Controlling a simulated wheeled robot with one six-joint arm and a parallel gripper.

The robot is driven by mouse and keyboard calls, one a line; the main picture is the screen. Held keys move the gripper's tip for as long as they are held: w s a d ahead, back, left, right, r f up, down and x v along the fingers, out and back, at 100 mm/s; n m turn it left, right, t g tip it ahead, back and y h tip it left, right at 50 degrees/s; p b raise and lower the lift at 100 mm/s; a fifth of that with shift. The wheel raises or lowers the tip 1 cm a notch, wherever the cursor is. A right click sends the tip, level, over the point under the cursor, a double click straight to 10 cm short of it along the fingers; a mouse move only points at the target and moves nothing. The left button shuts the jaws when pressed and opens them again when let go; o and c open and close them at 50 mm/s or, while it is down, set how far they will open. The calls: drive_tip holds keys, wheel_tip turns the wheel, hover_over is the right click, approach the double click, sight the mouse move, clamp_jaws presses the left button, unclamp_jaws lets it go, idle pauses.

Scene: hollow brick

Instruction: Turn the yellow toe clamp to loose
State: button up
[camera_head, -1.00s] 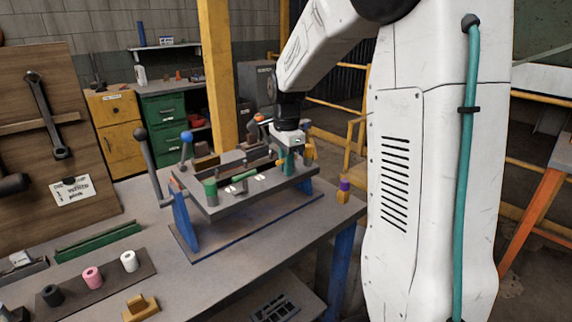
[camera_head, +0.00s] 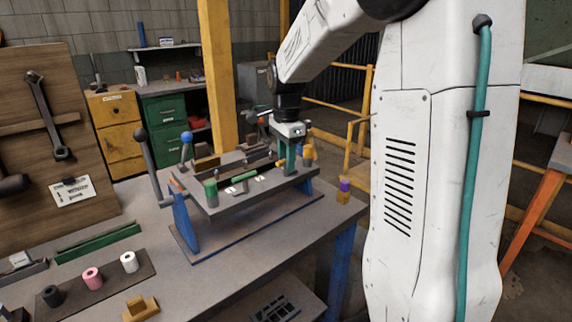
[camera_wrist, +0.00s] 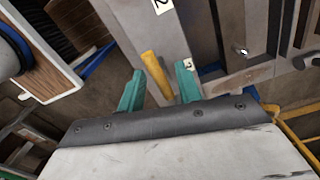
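The yellow toe clamp (camera_wrist: 155,75) shows in the wrist view as a slanted bar between my gripper's two teal fingers. My gripper (camera_wrist: 160,86) is open, with a finger on each side of the bar; I cannot tell whether either finger touches it. In the head view my gripper (camera_head: 287,160) is at the right end of the grey fixture (camera_head: 228,204), with a small yellow end (camera_head: 281,163) showing beside the fingers. The fingers hide the rest there. White number labels (camera_wrist: 163,5) mark the fixture's top.
Black-knobbed (camera_head: 141,135) and blue-knobbed (camera_head: 187,137) levers stand at the fixture's left. A green cylinder (camera_head: 210,192) and green bar (camera_head: 243,175) are on it. A purple-and-yellow piece (camera_head: 344,191) is at the bench's right edge.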

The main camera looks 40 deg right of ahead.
wheel_tip(320, 180, up, 6)
drive_tip(key=shift+f, duration=0.25)
idle(0.5)
drive_tip(key=shift+n, duration=0.5)
drive_tip(key=s+a+f+n, duration=0.1)
drive_tip(key=s+a+n, duration=0.4)
drive_tip(key=s, duration=0.4)
drive_tip(key=s+a+n+t, duration=0.1)
drive_tip(key=s+a+n, duration=0.5)
drive_tip(key=s, duration=0.3)
drive_tip(key=s+a+f+n, duration=0.1)
drive_tip(key=s+a+n, duration=0.5)
drive_tip(key=s+n, duration=0.2)
drive_tip(key=shift+s+f, duration=0.35)
drive_tip(key=shift+s, duration=0.3)
